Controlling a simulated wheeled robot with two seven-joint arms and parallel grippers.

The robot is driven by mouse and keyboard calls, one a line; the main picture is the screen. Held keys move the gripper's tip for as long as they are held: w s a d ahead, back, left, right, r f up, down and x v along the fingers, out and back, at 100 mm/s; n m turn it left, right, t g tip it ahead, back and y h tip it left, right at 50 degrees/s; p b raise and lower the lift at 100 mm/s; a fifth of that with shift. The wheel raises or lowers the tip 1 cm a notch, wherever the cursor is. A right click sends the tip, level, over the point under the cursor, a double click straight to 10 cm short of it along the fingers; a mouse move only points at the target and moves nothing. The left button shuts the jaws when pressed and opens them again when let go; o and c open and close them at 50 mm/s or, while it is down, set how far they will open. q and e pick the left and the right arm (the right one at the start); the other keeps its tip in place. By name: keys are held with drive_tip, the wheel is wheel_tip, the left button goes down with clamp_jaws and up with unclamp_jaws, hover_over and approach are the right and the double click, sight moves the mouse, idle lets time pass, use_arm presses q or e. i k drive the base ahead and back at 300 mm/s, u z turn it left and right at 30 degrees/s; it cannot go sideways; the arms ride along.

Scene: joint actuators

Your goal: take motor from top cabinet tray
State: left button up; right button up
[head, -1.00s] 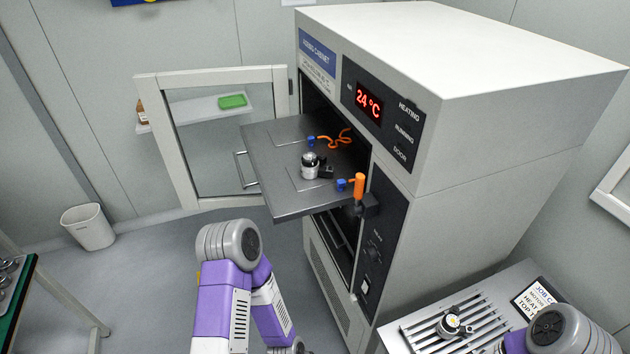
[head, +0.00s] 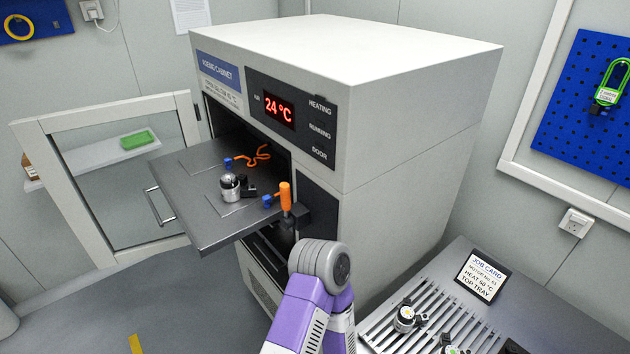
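The motor (head: 230,188), a small silver and black cylinder, stands on the top cabinet tray (head: 207,234). The grey tray sticks out of the open front of the heating cabinet (head: 400,140). A black block sits close beside the motor on its right. One of my arms, purple with a grey joint, rises from the bottom centre in front of the cabinet's lower part; which arm it is I cannot tell for sure. Neither gripper shows in the head view. No gripper is seen at the motor.
The cabinet door (head: 105,107) is swung open to the left. An orange handle (head: 285,197), blue pieces and an orange cord (head: 252,157) are at the tray. A slotted bench (head: 440,310) with more motors (head: 404,318) and a job card (head: 481,276) stands right.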

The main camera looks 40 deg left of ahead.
sight(231, 193)
drive_tip(key=z, duration=1.85)
drive_tip(key=k, duration=1.3)
drive_tip(key=u, duration=1.75)
